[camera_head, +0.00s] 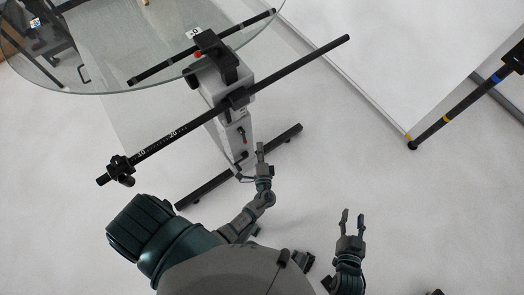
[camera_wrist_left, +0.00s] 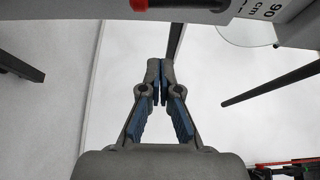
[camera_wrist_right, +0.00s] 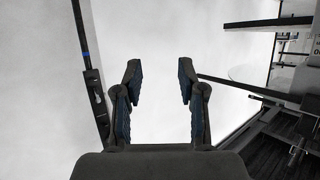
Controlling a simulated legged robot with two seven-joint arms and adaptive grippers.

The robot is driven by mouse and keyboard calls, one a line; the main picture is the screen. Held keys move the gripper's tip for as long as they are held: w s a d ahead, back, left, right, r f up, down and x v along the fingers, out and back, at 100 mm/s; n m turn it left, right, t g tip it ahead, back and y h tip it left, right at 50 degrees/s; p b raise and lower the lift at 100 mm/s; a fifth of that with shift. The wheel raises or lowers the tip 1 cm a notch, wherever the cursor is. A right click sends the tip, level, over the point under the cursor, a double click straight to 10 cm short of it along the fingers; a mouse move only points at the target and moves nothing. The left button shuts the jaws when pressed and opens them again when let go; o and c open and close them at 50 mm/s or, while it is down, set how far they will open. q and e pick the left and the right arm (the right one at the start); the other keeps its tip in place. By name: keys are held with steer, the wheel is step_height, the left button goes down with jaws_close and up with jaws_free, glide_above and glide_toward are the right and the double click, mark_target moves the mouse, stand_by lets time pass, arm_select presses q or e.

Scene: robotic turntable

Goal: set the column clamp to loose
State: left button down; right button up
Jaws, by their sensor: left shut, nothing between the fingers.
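The grey-white column (camera_head: 214,84) of the turntable stands at the upper middle of the head view. A small red-tipped lever (camera_head: 241,131) shows on its near side; a red-tipped black lever (camera_wrist_left: 140,5) also shows at the top edge of the left wrist view, beside the column's scale label (camera_wrist_left: 265,12). I cannot tell how the clamp is set. My left gripper (camera_head: 260,150) is shut and empty, close to the column's near side and apart from the lever in the left wrist view. My right gripper (camera_head: 352,217) is open and empty, over bare floor to the right.
A long black arm (camera_head: 290,66) with a scale crosses the column. A round glass top (camera_head: 120,45) fills the upper left. The column's black foot (camera_head: 285,137) lies on the floor. A white panel (camera_head: 400,60) and a banded pole (camera_head: 460,105) stand to the right.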

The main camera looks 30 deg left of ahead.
mark_target(243, 136)
arm_select(q)
steer(key=a, duration=0.4)
steer(key=shift+a, duration=0.3)
arm_select(e)
steer(key=shift+s+d+f+g, duration=0.1)
steer(key=shift+s+f+g, duration=0.2)
steer(key=shift+f+g, duration=0.1)
arm_select(q)
steer(key=shift+a, duration=0.1)
steer(key=shift+s+a+p, duration=0.1)
steer(key=shift+a+p, duration=0.2)
steer(key=shift+p, duration=0.2)
steer(key=shift+s+m+g, duration=0.3)
steer(key=shift+s+m, duration=0.1)
steer(key=shift+s, duration=0.05)
arm_select(e)
steer(key=shift+s+d+f+g+h, duration=0.15)
steer(key=shift+s+d+f+g, duration=0.1)
steer(key=shift+s+f+g, duration=0.3)
steer(key=shift+s+d+f+g+h, duration=0.15)
steer(key=shift+s+d+f+g, duration=0.05)
steer(key=shift+s+f+g, duration=0.4)
steer(key=shift+r, duration=0.1)
